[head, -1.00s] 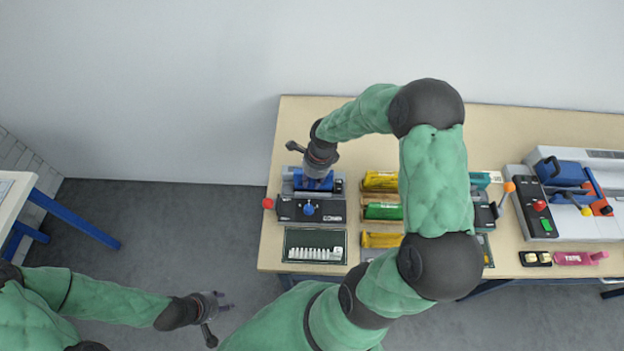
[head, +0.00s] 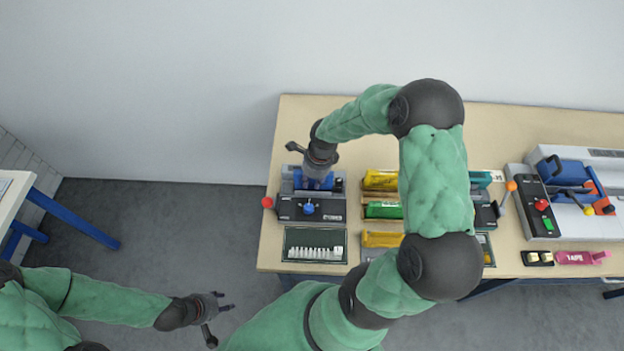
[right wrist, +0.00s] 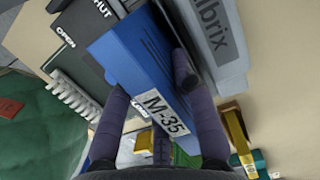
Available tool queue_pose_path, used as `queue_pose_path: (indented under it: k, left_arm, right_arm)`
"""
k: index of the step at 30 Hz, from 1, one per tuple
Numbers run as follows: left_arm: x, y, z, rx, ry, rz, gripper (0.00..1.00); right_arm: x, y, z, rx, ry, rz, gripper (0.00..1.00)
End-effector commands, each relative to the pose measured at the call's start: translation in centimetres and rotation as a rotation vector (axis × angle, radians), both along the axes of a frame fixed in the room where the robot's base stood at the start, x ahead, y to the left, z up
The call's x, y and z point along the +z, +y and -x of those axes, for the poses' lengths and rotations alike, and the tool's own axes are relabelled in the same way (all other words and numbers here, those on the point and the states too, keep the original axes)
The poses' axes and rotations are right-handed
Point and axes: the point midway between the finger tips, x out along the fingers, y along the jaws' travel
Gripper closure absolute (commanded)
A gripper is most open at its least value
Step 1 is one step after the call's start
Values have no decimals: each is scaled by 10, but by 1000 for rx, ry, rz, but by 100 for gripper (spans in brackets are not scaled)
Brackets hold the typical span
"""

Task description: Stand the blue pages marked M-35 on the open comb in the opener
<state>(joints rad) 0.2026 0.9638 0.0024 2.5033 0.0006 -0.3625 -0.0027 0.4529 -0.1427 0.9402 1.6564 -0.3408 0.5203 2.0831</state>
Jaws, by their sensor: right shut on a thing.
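The blue pages (right wrist: 135,62) carry a white M-35 label (right wrist: 165,112) in the right wrist view. My right gripper (head: 318,186) is shut on them, with fingers on both sides. It is over the opener (head: 340,210) at the left of the table. The opener's dark face shows OPEN and SHUT in the right wrist view (right wrist: 82,42). The pages' lower edge and any comb under it are hidden, so I cannot tell whether they touch. My left gripper (head: 229,301) is open and empty, low over the floor, left of the table.
A dark tray of white combs (head: 288,254) lies in front of the opener. Holders with yellow (head: 380,180) and green (head: 383,210) blocks stand to its right, partly behind my right arm. A grey and blue machine (head: 545,215) stands far right, with a pink item (head: 575,257) before it.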

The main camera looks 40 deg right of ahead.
Motion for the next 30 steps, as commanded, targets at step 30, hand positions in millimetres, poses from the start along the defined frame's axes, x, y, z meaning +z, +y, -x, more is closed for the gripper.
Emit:
queue_pose_path:
  k: [30]
  left_arm:
    - [21,0,0,0,0,0,60]
  right_arm:
    - [30,-4,3,0,-1,1,64]
